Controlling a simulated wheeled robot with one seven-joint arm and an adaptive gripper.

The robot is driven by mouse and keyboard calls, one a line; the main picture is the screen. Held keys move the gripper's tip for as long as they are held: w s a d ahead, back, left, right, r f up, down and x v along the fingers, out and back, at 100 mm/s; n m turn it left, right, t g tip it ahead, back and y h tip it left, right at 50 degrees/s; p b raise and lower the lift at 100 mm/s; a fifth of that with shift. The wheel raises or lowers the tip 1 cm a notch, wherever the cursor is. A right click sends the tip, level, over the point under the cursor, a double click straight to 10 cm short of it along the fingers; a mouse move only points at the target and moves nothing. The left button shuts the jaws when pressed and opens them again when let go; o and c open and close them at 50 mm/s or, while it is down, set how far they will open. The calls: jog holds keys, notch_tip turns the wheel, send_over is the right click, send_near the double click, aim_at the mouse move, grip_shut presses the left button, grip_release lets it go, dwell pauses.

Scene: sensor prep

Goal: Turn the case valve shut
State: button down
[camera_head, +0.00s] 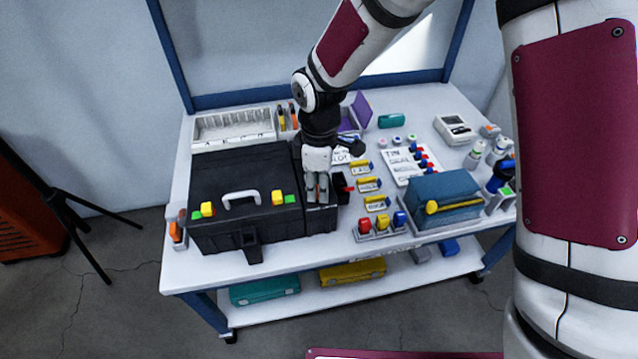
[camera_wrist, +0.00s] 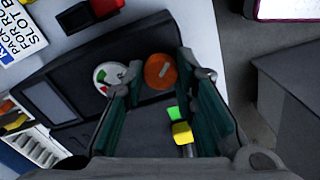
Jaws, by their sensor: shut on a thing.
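The black case (camera_head: 235,175) stands closed on the left half of the table, its pale handle and coloured latches toward the front. My gripper (camera_head: 317,190) points down at the panel on the case's right end. In the wrist view, the case valve is a round orange knob (camera_wrist: 160,71) on the dark panel. A white dial gauge (camera_wrist: 108,75) with red and green marks sits beside the knob. In the head view, the gripper hides the knob.
A row of red, yellow and blue pieces (camera_head: 381,224) stands just right of the case. A blue pouch (camera_head: 445,192) in a tray lies farther right. White bins (camera_head: 232,128) stand behind the case. Yellow tags and a labelled sheet (camera_head: 410,162) occupy the middle.

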jog(key=m, duration=0.5)
jog(key=shift+p, duration=0.3)
jog(key=m, duration=0.4)
jog(key=shift+p, duration=0.4)
jog(key=m+p, duration=0.1)
jog(key=m, duration=0.4)
jog(key=shift+s, duration=0.1)
jog(key=shift+m+p, duration=1)
jog(key=shift+m, duration=1)
jog(key=c, duration=1.3)
grip_release()
notch_tip(320, 180, up, 12)
